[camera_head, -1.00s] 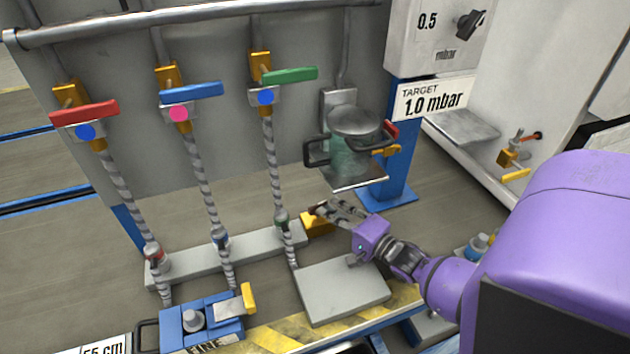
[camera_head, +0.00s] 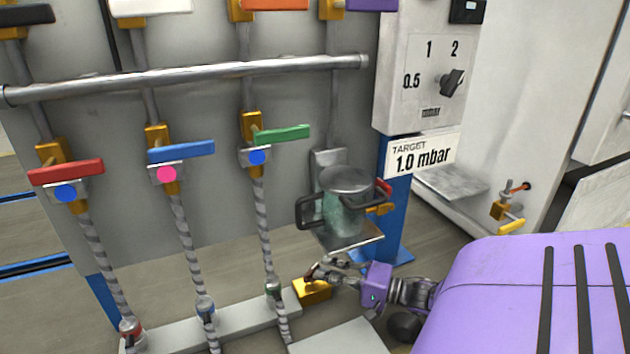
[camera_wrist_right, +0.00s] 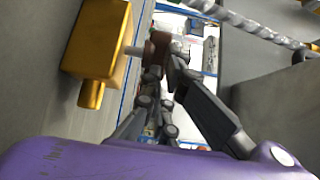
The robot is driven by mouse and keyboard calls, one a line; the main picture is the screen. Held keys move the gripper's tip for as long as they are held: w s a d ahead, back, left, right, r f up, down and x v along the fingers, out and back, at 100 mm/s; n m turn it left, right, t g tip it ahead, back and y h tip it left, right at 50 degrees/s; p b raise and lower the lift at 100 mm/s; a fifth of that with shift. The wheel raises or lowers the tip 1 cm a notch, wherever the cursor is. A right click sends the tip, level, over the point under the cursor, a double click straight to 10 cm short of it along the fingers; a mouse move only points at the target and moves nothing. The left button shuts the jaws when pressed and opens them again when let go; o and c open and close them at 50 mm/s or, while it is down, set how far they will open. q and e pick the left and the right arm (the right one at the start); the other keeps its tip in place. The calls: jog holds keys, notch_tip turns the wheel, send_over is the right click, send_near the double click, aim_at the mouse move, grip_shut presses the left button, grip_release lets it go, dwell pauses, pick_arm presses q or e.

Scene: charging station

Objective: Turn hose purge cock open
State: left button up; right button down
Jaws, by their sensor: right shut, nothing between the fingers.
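A gold block-shaped valve (camera_head: 312,291), seemingly the hose purge cock, sits at the right end of the grey floor rail. In the right wrist view the gold block (camera_wrist_right: 98,45) has a round stub below and a pale stem leading to a brown handle piece (camera_wrist_right: 160,42). My right gripper (camera_head: 318,272) is beside and just above this block. In the wrist view its fingertips (camera_wrist_right: 163,70) are shut and close to the brown piece, with nothing held. I cannot tell whether they touch it. My left gripper is not in view.
Striped hoses (camera_head: 265,220) hang from valves with red, blue and green levers. A lidded jug (camera_head: 348,205) stands on a small shelf above my gripper. A blue post (camera_head: 397,215) stands behind it. A grey plate (camera_head: 340,338) lies in front. Another yellow-handled cock (camera_head: 505,212) is at right.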

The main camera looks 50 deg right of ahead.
jog(key=shift+d+f+n+y+b, duration=0.2)
jog(key=shift+n+y+b, duration=0.2)
jog(key=shift+y+b, duration=0.15)
jog(key=shift+w+d+n+g+y+b, duration=0.1)
jog(key=shift+w+n+g+y+b, duration=0.1)
jog(key=shift+n+g+y+b, duration=0.45)
jog(key=shift+w+d+r+n+g+y+b, duration=0.1)
jog(key=shift+n+g+y+b, duration=0.2)
jog(key=shift+y, duration=0.25)
jog(key=shift+w+d+n+g+y+b, duration=0.15)
jog(key=shift+n+y+b, duration=0.1)
jog(key=shift+y+b, duration=0.25)
jog(key=shift+a+y, duration=0.1)
jog(key=shift+y, duration=0.15)
jog(key=shift+w+b, duration=0.15)
jog(key=shift+b, duration=0.2)
jog(key=shift+w+r, duration=0.1)
jog(key=shift+w, duration=0.05)
